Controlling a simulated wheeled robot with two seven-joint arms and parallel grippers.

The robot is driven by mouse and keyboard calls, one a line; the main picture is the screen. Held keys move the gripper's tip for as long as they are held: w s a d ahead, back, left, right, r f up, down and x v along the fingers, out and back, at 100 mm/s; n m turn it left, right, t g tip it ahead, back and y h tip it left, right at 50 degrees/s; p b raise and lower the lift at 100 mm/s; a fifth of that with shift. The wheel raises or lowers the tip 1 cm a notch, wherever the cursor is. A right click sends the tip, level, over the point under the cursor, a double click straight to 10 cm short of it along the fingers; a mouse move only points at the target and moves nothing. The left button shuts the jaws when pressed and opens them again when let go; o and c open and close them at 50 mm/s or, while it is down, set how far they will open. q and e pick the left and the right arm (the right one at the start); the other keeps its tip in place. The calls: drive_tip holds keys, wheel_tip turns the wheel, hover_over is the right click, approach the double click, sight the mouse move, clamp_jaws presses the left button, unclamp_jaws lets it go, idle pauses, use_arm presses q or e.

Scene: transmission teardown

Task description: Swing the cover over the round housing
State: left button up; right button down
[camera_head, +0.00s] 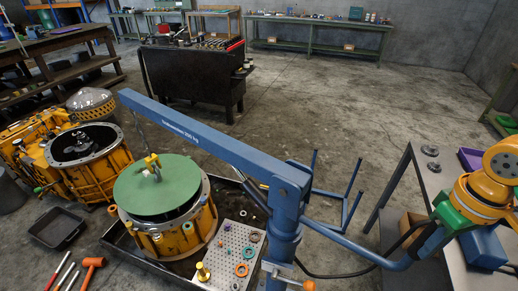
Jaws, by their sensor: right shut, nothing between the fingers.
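The round green cover (150,190) hangs level from the blue crane boom (205,132) by a yellow fitting at its centre. It is over the orange round housing (178,238), covering most of its top. The housing's grey rim and a dark gap show at the cover's right and lower edge; I cannot tell whether they touch. My right gripper (423,240) is at the right, by the upturned end of the crane's blue handle bar (345,244). It is shut, with nothing visibly held; its fingertips are partly hidden. My left gripper is out of view.
A second, open round housing (88,146) stands at the left beside orange machinery. A perforated plate (232,256) with rings lies right of the covered housing, in a dark tray. A grey table (405,190) is at the right. Open floor lies behind the boom.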

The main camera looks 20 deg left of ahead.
drive_tip(key=shift+r, duration=0.15)
idle(0.3)
wheel_tip(320, 180, up, 9)
drive_tip(key=p, duration=0.8)
drive_tip(key=shift+f, duration=0.2)
